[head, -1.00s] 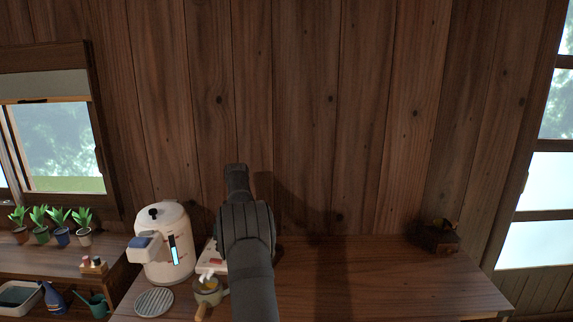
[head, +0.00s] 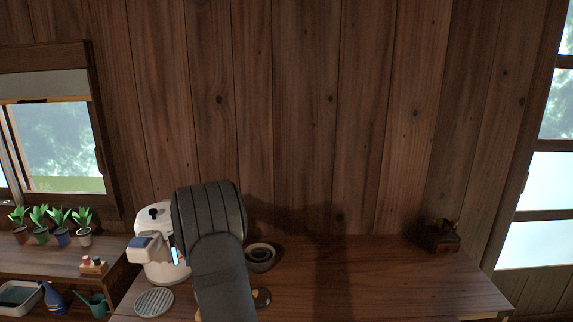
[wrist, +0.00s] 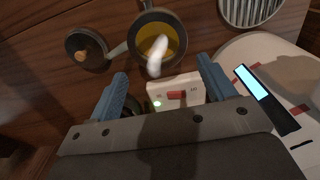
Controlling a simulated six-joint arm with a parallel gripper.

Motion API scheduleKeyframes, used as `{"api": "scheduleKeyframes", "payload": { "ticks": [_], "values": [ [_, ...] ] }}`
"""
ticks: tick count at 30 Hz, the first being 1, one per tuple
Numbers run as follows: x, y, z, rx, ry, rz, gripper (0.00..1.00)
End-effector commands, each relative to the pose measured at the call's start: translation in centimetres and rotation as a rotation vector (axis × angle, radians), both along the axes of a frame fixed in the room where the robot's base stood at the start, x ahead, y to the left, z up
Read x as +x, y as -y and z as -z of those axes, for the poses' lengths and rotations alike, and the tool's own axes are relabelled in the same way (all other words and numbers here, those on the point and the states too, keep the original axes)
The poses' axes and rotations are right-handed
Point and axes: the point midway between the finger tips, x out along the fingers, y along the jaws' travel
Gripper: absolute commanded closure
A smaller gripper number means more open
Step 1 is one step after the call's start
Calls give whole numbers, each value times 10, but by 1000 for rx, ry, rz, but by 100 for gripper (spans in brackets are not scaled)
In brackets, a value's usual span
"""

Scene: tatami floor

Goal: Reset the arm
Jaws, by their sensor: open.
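My arm (head: 215,240) rises over the left part of the wooden counter in the head view, and its dark bulky joint covers part of the white water pot. My gripper is hidden in the head view. In the wrist view my gripper (wrist: 162,69) is open, its two blue fingers apart with nothing held between them. A white unit (wrist: 185,88) with a red switch and a small green light shows between and beyond the fingers. A small pan (wrist: 140,35) with yellow liquid sits just past it, with a whitish blurred wisp over it.
The white water pot (head: 160,268) stands left of my arm. A round grate (head: 154,302) lies before it. A dark bowl (head: 261,259) and a round lid (head: 262,298) sit right of my arm. A dark box (head: 437,238) stands far right; the counter between is clear.

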Motion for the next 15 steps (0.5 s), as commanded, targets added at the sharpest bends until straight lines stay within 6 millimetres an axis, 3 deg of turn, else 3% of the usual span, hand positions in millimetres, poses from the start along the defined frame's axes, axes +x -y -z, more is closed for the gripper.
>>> {"api": "scheduleKeyframes", "payload": {
  "ticks": [9,15],
  "values": [
    [-1,0,64,-1,-2,-1,24],
    [0,0,26,2,4,-1,24]
  ]
}}
